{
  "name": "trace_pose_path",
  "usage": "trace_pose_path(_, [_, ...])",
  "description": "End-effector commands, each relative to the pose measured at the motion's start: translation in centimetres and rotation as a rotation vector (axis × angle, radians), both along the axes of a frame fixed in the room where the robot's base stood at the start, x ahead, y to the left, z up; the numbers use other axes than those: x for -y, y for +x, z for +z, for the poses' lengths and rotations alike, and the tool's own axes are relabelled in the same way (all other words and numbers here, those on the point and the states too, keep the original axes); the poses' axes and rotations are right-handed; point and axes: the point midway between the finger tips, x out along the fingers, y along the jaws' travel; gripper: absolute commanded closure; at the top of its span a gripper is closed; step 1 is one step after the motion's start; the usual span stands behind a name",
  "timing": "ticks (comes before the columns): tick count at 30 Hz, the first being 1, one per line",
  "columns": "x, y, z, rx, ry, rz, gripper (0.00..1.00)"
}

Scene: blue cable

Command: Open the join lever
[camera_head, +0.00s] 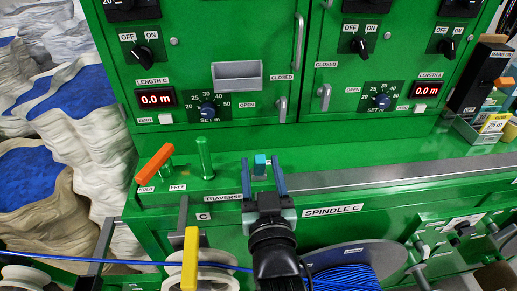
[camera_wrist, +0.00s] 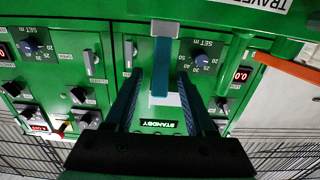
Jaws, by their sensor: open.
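No label reading "join" is legible, so I cannot tell which lever is the join lever. A blue-teal lever (camera_head: 260,164) stands on the green ledge by the TRAVERSE label. My gripper (camera_head: 262,176) is over this ledge, open, with its blue fingers on either side of the lever in the picture. In the wrist view the lever (camera_wrist: 161,65) extends from a grey mount and appears between the open fingers (camera_wrist: 160,84); contact cannot be told. An orange lever (camera_head: 155,164) is by the HOLD and FREE labels. A yellow lever (camera_head: 190,258) stands in front of the white pulley.
A green post (camera_head: 205,158) rises left of my gripper. The green cabinet (camera_head: 240,50) with knobs, displays and handles stands behind. A blue cable spool (camera_head: 345,274) is at the lower right, and a cable (camera_head: 110,261) runs across the lower left.

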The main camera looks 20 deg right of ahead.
Motion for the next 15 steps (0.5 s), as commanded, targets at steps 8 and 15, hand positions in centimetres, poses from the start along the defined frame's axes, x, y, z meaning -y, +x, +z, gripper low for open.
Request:
trace_pose_path(8, [1.0,3.3,0.0,0.000,0.001,0.000,0.45])
trace_pose_path(15, [1.2,4.1,0.0,0.000,0.000,0.000,0.45])
